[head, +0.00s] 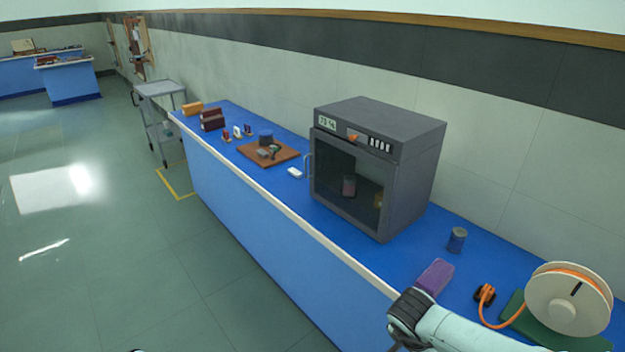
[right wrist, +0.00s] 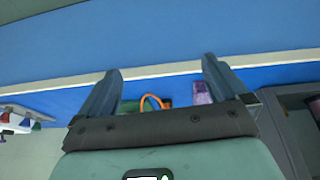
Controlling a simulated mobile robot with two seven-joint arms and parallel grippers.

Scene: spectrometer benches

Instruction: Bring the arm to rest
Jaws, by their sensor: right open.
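My right arm (head: 460,330) reaches in from the lower right of the head view, over the near part of the blue bench. In that view its dark end (head: 408,314) is near the bench's front edge, and the fingertips cannot be made out. In the right wrist view my right gripper (right wrist: 160,78) has its two fingers wide apart with nothing held between them. The bench's pale edge (right wrist: 160,72) crosses behind the fingers. My left gripper is not in view.
Close to my right arm are a purple block (head: 435,277), an orange plug (head: 485,294), a cable reel (head: 567,298) and a can (head: 457,239). A dark oven (head: 376,165) with a closed door stands farther along the bench (head: 330,223). The floor at left (head: 130,255) is clear.

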